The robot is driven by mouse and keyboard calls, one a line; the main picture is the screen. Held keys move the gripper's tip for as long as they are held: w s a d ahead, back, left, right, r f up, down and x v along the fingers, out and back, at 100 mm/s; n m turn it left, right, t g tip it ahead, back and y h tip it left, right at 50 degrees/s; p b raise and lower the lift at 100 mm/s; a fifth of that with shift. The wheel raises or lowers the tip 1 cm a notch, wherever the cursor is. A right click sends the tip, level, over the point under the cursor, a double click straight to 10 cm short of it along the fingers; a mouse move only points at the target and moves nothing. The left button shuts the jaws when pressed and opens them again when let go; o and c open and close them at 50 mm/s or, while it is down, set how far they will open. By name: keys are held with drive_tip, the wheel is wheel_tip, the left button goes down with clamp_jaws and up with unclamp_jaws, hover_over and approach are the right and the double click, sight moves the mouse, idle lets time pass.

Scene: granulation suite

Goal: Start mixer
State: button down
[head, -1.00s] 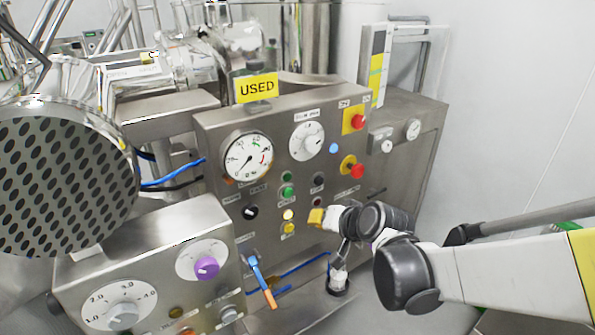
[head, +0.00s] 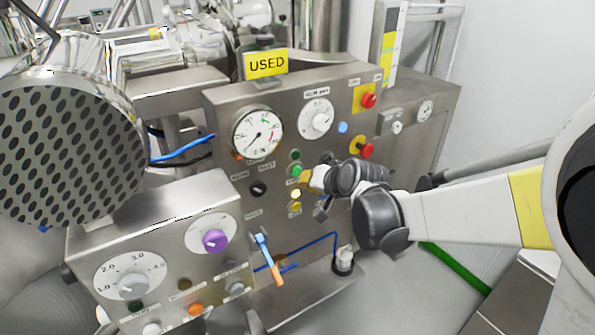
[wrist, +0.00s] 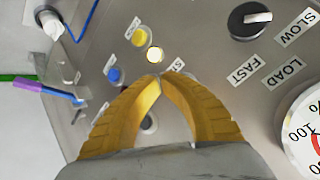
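The steel control panel (head: 230,110) faces me in the head view. Its green button (head: 296,170) sits below a darker green one (head: 295,155). Below them are a pale lit button (head: 296,194) and a yellow button (head: 294,208). My gripper (head: 305,177) is at the panel, its yellow fingertips just beside the green button; contact cannot be told. In the wrist view my gripper (wrist: 159,77) has its fingertips together, holding nothing visible. The lit button (wrist: 154,54) is just beyond the tips. A label (wrist: 178,65) starting with "S" is partly hidden by the fingers.
A gauge (head: 258,133), a white dial (head: 317,118) and two red knobs (head: 368,100) are on the panel. A black selector (wrist: 250,20) marked SLOW and FAST lies near my fingers. A lower box with a purple knob (head: 215,240) and a blue-orange lever (head: 268,260) stand at left.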

sight(296, 171)
drive_tip(key=shift+w+a, duration=0.4)
drive_tip(key=shift+w, duration=0.2)
idle(1.1)
drive_tip(key=shift+w+a, duration=0.25)
drive_tip(key=shift+w, duration=0.1)
